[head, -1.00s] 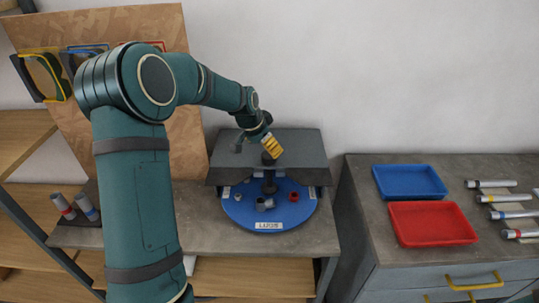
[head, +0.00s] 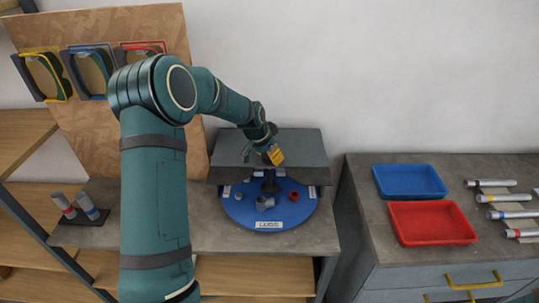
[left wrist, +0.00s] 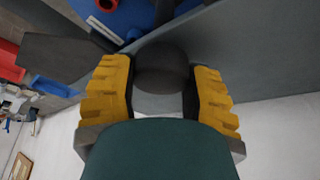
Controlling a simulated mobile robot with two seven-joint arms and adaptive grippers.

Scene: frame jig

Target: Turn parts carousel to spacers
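The parts carousel (head: 236,213) is a round blue disc on the grey bench, with small parts on it. Its front label (head: 267,225) reads "LUGS". Other white labels around the rim are too small to read. A dark round knob (left wrist: 164,68) tops its central post. My left gripper (head: 276,157) is at this knob, above the disc. In the left wrist view, the yellow fingers of the left gripper (left wrist: 163,85) lie on either side of the knob, with no clear gap, and look closed on it. My right gripper is not in view.
A grey housing (head: 304,145) stands over the back of the disc. A blue tray (head: 410,181) and a red tray (head: 433,223) lie on the right cabinet, beside several silver tubes (head: 505,197). Framed parts hang on the wooden board (head: 110,28). The front bench edge is clear.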

